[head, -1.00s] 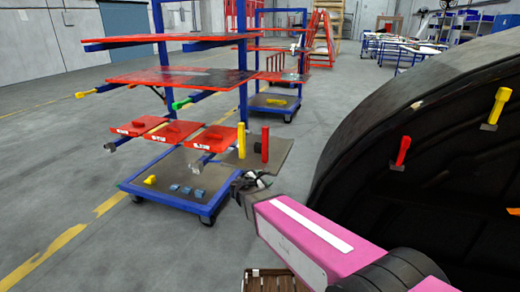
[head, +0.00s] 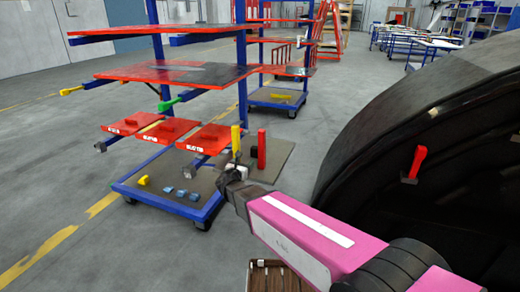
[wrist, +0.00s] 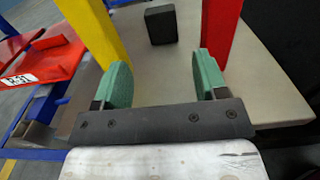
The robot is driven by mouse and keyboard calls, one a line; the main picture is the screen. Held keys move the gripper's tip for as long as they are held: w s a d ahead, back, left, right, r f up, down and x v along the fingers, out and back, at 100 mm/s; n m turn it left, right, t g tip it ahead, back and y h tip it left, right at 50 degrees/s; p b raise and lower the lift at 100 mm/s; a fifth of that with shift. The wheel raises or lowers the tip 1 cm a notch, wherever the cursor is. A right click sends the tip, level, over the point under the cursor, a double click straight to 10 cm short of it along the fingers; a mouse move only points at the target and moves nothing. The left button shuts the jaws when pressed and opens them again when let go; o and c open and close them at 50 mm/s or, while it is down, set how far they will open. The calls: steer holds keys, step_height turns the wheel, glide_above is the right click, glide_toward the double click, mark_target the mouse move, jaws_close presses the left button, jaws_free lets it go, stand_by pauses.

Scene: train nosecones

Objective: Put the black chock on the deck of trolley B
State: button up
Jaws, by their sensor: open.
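The black chock (wrist: 161,24) stands on a pale flat board (wrist: 165,70) in the wrist view, between a yellow post (wrist: 92,30) and a red post (wrist: 219,35). My gripper (wrist: 165,82) is open and empty, its green pads apart. The chock lies ahead of the pads, beyond the fingertips and apart from them. In the head view my gripper (head: 236,172) is by the yellow post (head: 236,140) and red post (head: 261,148). The near blue trolley's deck (head: 205,182) is left of my gripper. I cannot read which trolley is B.
Yellow (head: 144,181) and blue (head: 168,190) pieces lie on the near deck. Red trays (head: 205,139) and red shelves (head: 180,74) hang above it. Another blue trolley (head: 277,97) stands behind. A large dark curved shell (head: 350,160) rises at right. Open floor lies at left.

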mark_target(255, 149)
steer(key=x, duration=1.2)
steer(key=shift+w, duration=0.2)
steer(key=c, duration=0.9)
steer(key=shift+r, duration=0.1)
